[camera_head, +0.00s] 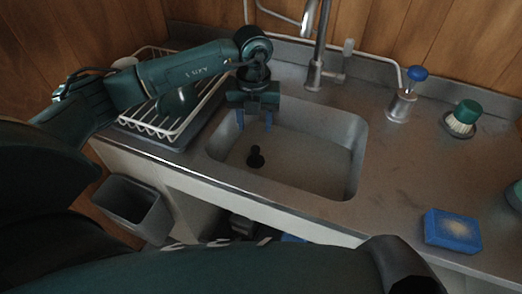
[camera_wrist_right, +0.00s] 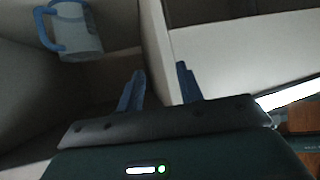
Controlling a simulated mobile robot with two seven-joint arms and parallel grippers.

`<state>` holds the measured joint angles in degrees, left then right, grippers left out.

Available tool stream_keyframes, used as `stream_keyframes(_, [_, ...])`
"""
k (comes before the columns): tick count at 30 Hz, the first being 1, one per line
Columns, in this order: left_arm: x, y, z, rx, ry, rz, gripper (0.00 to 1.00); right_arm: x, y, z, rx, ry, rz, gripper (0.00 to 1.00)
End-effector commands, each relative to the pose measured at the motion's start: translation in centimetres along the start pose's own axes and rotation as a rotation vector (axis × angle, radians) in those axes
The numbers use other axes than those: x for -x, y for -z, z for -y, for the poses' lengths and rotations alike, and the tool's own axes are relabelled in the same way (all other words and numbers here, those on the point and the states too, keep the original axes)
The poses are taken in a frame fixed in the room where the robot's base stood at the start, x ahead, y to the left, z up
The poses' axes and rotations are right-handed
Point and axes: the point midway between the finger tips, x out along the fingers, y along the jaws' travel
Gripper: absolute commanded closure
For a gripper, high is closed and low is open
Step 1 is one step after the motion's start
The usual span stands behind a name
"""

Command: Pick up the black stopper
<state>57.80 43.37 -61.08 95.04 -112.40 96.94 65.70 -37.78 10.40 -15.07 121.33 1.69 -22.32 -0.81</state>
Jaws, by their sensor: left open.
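The black stopper (camera_head: 256,157) is on the floor of the grey sink basin (camera_head: 310,172), towards its left side. My left gripper (camera_head: 255,126) points down over the left back part of the basin. Its two blue fingers are apart with nothing between them, and the stopper shows just below them in the head view, clear of the fingers. My right gripper (camera_wrist_right: 160,72) shows in the right wrist view with its blue fingers apart and empty. The stopper does not show in that view.
A dish rack (camera_head: 170,128) stands left of the sink, under my left arm. The tap (camera_head: 316,70) rises behind the basin. A soap dispenser (camera_head: 402,104), green-topped brush (camera_head: 462,118) and blue sponge (camera_head: 452,230) are on the right counter. The right wrist view shows a blue-handled jug (camera_wrist_right: 82,38).

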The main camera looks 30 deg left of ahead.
Motion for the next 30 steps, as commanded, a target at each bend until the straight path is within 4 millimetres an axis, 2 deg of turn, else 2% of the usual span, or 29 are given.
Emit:
stream_keyframes(3, [-2.4,0.1,-0.1,0.000,-0.004,-0.006,0.52,0.4,-0.3,0.1,-0.003,0.001,0.012,0.64])
stream_keyframes(9, [-5.8,0.1,0.0,0.000,-0.003,-0.003,0.52,0.5,-0.9,0.2,-0.006,0.002,0.030,0.64])
stream_keyframes(17, [-7.8,0.0,0.0,-0.001,-0.003,-0.004,0.52,0.6,-0.7,0.1,-0.004,-0.001,0.029,0.64])
stream_keyframes(24, [-11.3,-0.3,0.2,-0.001,-0.002,-0.003,0.52,0.6,-0.3,-0.3,-0.003,-0.010,0.030,0.64])
stream_keyframes(30, [-12.1,-0.3,0.1,-0.001,-0.001,0.000,0.52,0.5,-0.4,-0.2,-0.010,-0.012,0.032,0.64])
